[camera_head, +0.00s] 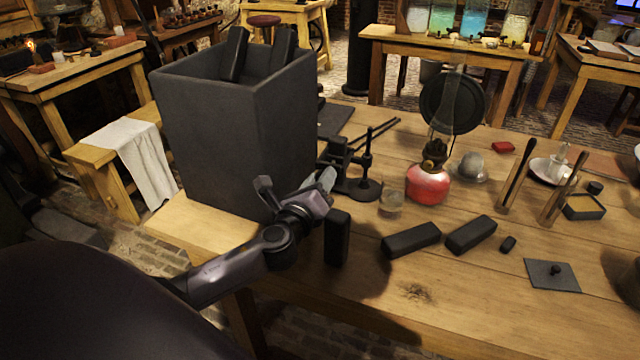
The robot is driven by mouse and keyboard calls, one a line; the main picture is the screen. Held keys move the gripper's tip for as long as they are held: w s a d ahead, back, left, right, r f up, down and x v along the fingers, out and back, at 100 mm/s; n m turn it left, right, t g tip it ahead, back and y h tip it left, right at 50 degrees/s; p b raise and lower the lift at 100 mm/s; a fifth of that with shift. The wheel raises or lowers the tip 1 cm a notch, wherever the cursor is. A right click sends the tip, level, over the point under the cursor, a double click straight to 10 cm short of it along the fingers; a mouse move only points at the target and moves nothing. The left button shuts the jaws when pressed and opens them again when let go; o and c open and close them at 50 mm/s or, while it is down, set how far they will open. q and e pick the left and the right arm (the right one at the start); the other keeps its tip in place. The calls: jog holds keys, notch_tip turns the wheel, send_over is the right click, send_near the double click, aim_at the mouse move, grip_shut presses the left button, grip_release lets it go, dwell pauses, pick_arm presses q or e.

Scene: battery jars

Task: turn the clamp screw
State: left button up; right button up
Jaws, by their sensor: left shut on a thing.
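A black iron stand with a clamp (345,155) stands on the wooden table, just right of the big dark box. My left gripper (327,180) reaches in from the lower left, its fingertips at the near left side of the clamp. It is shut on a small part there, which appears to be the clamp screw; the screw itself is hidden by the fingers. How far the screw is turned cannot be seen. My right gripper is not in view.
The tall dark box (215,135) with two slabs sticking out stands left of my gripper. A black block (337,238) stands upright just below it. A small glass (391,202) and a red oil lamp (428,185) stand to the right.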

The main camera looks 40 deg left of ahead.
pick_arm(q)
jog(key=n, duration=0.3)
jog(key=shift+f+b, duration=0.15)
jog(key=shift+b, duration=0.2)
jog(key=n, duration=0.4)
jog(key=shift+b, duration=0.4)
jog(key=n, duration=0.4)
jog(key=shift+n, duration=1.6)
jog(key=shift+f+n, duration=0.1)
jog(key=shift+n, duration=0.2)
jog(key=o, duration=1)
jog(key=shift+o, duration=0.2)
